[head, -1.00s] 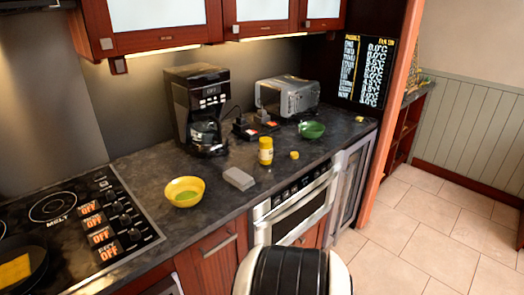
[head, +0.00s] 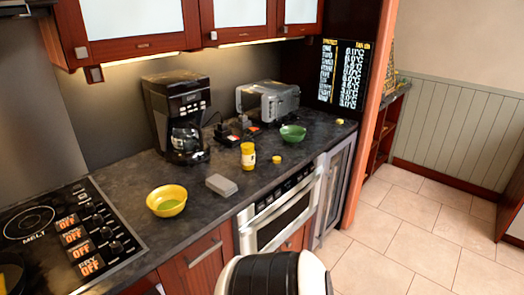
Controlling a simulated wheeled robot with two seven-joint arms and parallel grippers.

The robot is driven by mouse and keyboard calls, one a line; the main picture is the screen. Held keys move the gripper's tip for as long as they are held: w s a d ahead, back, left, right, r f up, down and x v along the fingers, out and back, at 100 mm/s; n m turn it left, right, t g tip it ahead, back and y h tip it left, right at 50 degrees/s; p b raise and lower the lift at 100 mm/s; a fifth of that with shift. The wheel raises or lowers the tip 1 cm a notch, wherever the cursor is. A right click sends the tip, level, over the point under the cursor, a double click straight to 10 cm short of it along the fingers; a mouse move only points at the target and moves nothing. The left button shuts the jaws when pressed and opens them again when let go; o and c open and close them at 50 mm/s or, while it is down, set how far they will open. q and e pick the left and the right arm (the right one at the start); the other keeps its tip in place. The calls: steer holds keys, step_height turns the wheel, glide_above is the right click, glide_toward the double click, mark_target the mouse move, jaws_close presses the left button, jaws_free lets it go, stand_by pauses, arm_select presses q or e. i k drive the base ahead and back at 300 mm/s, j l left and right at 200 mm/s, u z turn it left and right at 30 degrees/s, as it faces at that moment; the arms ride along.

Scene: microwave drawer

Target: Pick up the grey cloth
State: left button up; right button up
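The grey cloth (head: 221,185) appears as a small, flat, folded grey block on the dark countertop (head: 204,218). In the head view it lies near the counter's front edge, to the right of a yellow bowl and in front of the coffee maker. Nothing covers it. Neither of my grippers is in view, so I cannot see whether they are open or shut.
The yellow bowl (head: 166,200), a yellow jar (head: 248,156) and its yellow lid (head: 277,159) stand near the cloth. Behind are a coffee maker (head: 178,115), a toaster (head: 268,101) and a green bowl (head: 292,134). The stove (head: 65,230) is left; open tiled floor (head: 410,250) is right.

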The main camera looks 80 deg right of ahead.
mark_target(224, 187)
steer(key=z, duration=2.3)
